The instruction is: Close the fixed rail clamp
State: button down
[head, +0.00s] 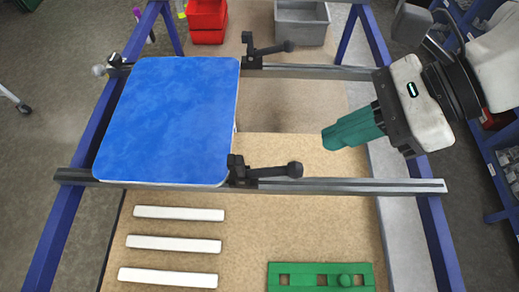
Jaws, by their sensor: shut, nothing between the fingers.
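A blue sign panel (168,118) lies across two grey metal rails, the far rail (325,71) and the near rail (350,186). A dark clamp with a rod-like handle (262,49) sits on the far rail at the panel's right edge. A similar clamp (258,171) sits on the near rail at the panel's lower right corner. Both handles point right; I cannot tell which clamp is the fixed one or whether either grips the panel. My gripper (327,138) has green fingers, shut and empty, pointing left above the gap between the rails, apart from both clamps.
Three white strips (178,244) and a green slotted block (320,277) lie on the tan board in front. A red bin (207,18) and a grey bin (301,22) stand at the back. Blue frame legs (437,240) flank the board.

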aim_at(243, 164)
jog(key=p+x, duration=0.2)
jog(key=x, duration=0.7)
jog(key=shift+s+a, duration=0.1)
jog(key=shift+a, duration=0.05)
jog(key=a+p, duration=0.2)
jog(key=a, duration=0.1)
jog(key=shift+a, duration=0.1)
jog(key=shift+a+f, duration=0.15)
jog(key=shift+a, duration=0.2)
